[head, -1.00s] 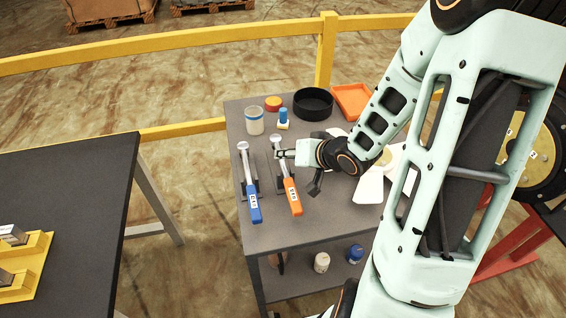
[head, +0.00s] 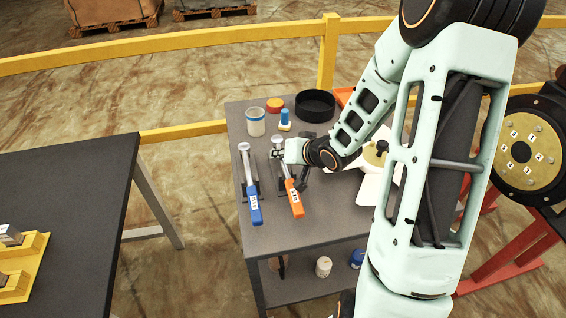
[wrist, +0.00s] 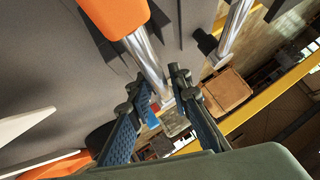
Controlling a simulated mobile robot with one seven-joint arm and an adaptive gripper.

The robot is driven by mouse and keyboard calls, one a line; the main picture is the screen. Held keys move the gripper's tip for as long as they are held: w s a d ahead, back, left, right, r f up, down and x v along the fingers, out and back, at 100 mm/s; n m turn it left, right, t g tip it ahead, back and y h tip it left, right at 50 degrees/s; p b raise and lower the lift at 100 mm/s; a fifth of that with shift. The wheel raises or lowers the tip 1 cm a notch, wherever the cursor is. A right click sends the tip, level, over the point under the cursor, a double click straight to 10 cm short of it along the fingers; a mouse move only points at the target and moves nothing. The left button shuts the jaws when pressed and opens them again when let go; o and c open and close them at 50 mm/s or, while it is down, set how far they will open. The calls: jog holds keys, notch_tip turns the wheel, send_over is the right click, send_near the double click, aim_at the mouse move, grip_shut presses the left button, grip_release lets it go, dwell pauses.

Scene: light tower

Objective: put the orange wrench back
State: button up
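The orange wrench (head: 295,204), with an orange handle and a silver shaft, lies at the left of the grey cart top, beside the blue-handled wrench (head: 254,206). Its handle points to the front of the cart and it seems to rest on a dark holder. My gripper (head: 277,154) is over the shaft near its head end. In the wrist view my gripper (wrist: 160,88) is open, its fingers either side of the silver shaft, with a gap visible. The orange wrench's handle (wrist: 115,14) shows at the top there. Contact with the shaft cannot be told.
Behind the wrenches stand a clear jar (head: 256,124), a small blue-topped item (head: 285,118), an orange lid (head: 275,104) and a black bowl (head: 314,104). A white piece (head: 372,187) lies on the right. A dark table (head: 70,200) stands left; a yellow rail (head: 180,39) runs behind.

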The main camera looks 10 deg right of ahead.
grip_shut()
jog(key=shift+w+r, duration=0.1)
jog(key=shift+r, duration=0.1)
